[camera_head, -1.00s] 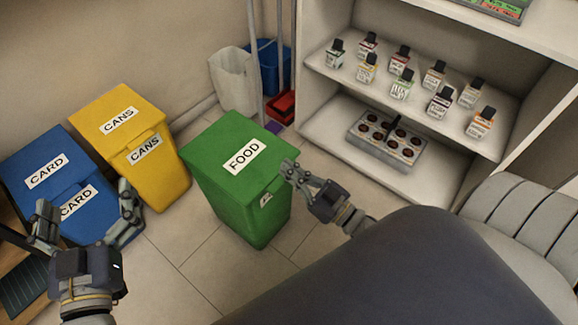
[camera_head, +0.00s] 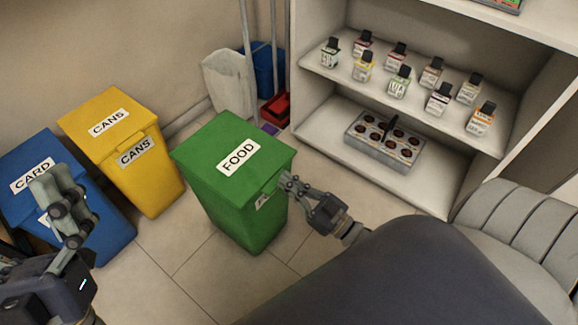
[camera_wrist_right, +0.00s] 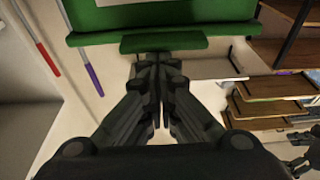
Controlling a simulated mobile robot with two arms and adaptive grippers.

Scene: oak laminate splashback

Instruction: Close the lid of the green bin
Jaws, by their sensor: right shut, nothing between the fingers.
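The green bin (camera_head: 232,205) labelled FOOD stands on the floor at the centre of the head view. Its lid (camera_head: 215,143) lies flat across the top and looks closed. My right gripper (camera_head: 286,182) is shut and empty at the bin's right side, just below the lid's edge. In the right wrist view the shut fingertips (camera_wrist_right: 158,60) are at a green lip (camera_wrist_right: 165,43) of the bin; I cannot tell whether they touch it. My left gripper (camera_head: 62,208) is at the lower left, in front of the blue bin, apart from the green bin; its finger opening is unclear.
A yellow CANS bin (camera_head: 158,185) and a blue CARD bin (camera_head: 112,225) stand to the left. White shelves (camera_head: 350,85) with several small bottles and a grey tray (camera_head: 383,142) are at the right. A white bucket (camera_head: 228,82) stands behind the green bin. Tiled floor (camera_head: 195,270) is clear in front.

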